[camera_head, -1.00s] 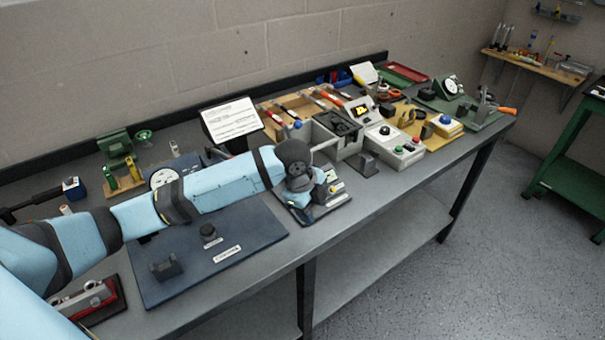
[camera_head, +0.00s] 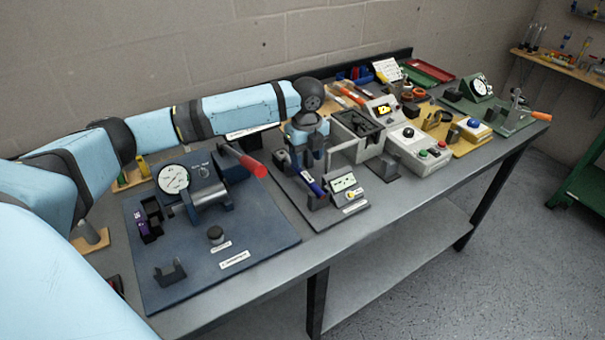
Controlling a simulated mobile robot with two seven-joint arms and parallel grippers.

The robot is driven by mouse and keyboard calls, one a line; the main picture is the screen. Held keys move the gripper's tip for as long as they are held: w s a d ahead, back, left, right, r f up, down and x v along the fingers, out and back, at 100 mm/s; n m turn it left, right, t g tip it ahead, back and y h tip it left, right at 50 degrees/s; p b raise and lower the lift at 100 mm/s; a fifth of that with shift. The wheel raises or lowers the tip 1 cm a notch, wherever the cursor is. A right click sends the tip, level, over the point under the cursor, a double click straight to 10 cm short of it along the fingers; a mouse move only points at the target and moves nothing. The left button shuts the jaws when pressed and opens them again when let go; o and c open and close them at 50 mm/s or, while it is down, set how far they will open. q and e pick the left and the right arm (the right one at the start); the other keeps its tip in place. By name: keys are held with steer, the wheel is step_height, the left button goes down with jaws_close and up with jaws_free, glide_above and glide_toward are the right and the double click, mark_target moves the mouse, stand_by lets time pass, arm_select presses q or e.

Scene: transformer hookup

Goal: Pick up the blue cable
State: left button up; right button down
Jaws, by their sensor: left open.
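My left arm reaches in from the left, and its gripper (camera_head: 306,160) points down over a small dark board (camera_head: 348,222) at the middle of the bench. The gripper is open; its fingertips are small and partly merge with the parts below. A short dark-blue piece (camera_head: 311,184) lies just under the fingertips, at the left side of the small meter (camera_head: 343,183). It may be the blue cable, but it is too small to tell. I cannot tell whether the fingers touch it. My right gripper is out of view.
A grey open-topped box (camera_head: 357,133) and a button box (camera_head: 418,152) stand close on the right. The bench's front strip is clear.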

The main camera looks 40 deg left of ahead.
mark_target(305, 175)
arm_select(q)
steer(key=f, duration=0.6)
steer(key=shift+w+a+f, duration=0.1)
steer(key=shift+a+f, duration=0.15)
jaws_close()
